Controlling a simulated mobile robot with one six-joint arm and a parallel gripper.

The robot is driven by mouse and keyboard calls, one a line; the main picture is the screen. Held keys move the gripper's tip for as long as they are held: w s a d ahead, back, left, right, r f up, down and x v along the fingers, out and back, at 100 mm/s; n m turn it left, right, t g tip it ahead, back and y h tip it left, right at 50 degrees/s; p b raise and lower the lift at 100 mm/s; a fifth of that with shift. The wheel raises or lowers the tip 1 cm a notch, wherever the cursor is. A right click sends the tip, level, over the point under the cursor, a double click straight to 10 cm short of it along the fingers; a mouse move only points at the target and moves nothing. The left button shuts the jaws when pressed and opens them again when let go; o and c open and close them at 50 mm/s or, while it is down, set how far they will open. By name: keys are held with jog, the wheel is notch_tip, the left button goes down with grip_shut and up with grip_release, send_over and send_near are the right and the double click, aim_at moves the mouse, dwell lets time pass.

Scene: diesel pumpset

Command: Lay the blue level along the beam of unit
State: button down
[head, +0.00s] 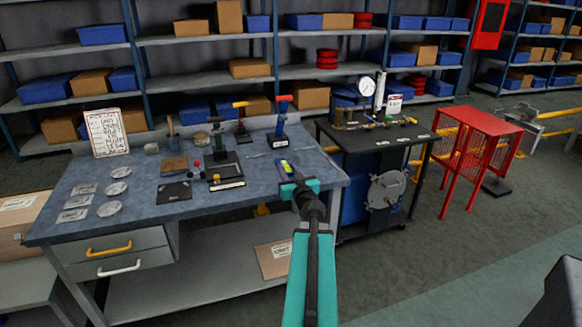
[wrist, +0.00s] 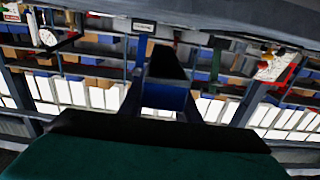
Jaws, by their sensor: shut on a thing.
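The blue level (head: 286,170), a small block with a yellow-green part, shows just beyond my gripper (head: 299,185) in the head view. My gripper is shut on it, over the right part of the workbench (head: 235,195). In the wrist view a blue piece with a dark end (wrist: 166,97) sticks out ahead of my gripper's dark and teal parts. The fingertips are largely hidden, and I cannot tell the level's exact height above the bench. I cannot clearly pick out the unit's beam; a dark-topped stand (head: 375,140) with a gauge and fittings is to the right.
Upright tools with orange and red-blue heads (head: 283,120) stand behind the level. A red cage (head: 480,150) stands right of the stand.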

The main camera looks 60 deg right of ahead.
jog(key=shift+w+d+f, duration=0.2)
jog(key=shift+w+d, duration=0.9)
jog(key=shift+d, duration=1.15)
jog(key=shift+w+d+f, duration=0.25)
jog(key=shift+w+d, duration=0.85)
jog(key=shift+d, duration=1.15)
jog(key=shift+w+d+f, duration=0.2)
jog(key=shift+w+d, duration=0.9)
jog(key=shift+d, duration=1.15)
jog(key=shift+w+d, duration=0.2)
jog(key=shift+d, duration=0.1)
jog(key=shift+f+b, duration=0.55)
jog(key=shift+f, duration=1.25)
jog(key=c, duration=1.3)
grip_release()
jog(key=shift+f, duration=0.1)
jog(key=shift+c, duration=0.2)
jog(key=shift+v, duration=5.95)
